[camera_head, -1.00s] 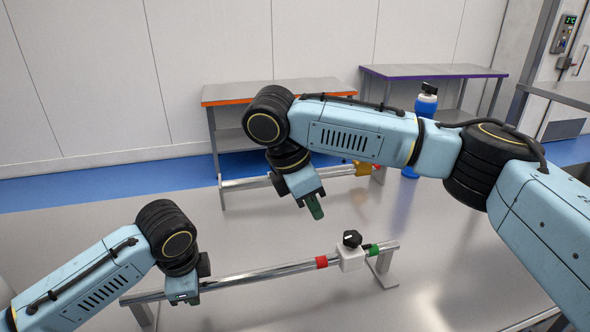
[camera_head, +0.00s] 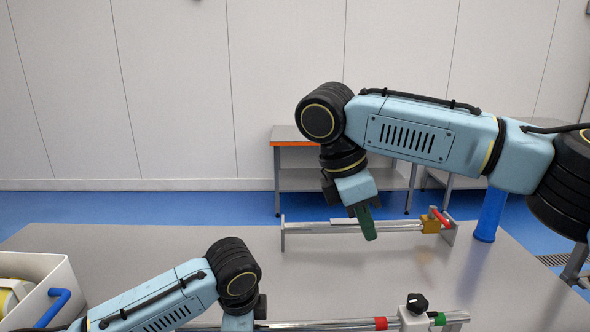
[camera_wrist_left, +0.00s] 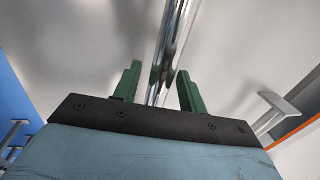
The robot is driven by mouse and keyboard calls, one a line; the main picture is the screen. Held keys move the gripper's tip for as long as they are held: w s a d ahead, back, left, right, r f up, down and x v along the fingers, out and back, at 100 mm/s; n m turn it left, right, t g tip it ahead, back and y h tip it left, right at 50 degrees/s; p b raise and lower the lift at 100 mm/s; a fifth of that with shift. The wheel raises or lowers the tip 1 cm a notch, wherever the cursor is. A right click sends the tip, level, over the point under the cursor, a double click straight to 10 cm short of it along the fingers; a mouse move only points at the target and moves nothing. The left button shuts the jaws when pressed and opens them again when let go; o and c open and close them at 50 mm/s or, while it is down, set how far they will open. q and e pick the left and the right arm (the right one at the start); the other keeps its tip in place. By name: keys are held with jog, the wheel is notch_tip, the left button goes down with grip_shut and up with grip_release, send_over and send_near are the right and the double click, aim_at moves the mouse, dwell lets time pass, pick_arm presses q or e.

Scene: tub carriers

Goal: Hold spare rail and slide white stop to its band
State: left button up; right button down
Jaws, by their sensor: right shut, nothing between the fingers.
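The near rail (camera_head: 340,325) is a metal bar along the bottom edge of the head view, partly cut off. It carries a red band (camera_head: 381,323), a white stop (camera_head: 412,320) with a black knob, and a green band (camera_head: 440,318). The white stop sits between the bands, close to the green one. My left gripper (camera_head: 240,326) is at the rail's left part; its fingertips are hidden there. In the left wrist view its green fingers (camera_wrist_left: 160,88) are open, with the rail (camera_wrist_left: 172,50) between them. My right gripper (camera_head: 367,226) is shut and empty, above the table.
A second rail (camera_head: 325,228) with a yellow stop (camera_head: 431,225) and red handle stands farther back. A white tub (camera_head: 55,270) with a blue handle is at left. The steel table (camera_head: 150,238) between is clear.

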pick_arm(q)
jog(key=shift+o, duration=0.5)
jog(key=shift+r, duration=0.1)
notch_tip(320, 180, up, 12)
jog(key=s, duration=0.2)
jog(key=shift+s+f, duration=0.2)
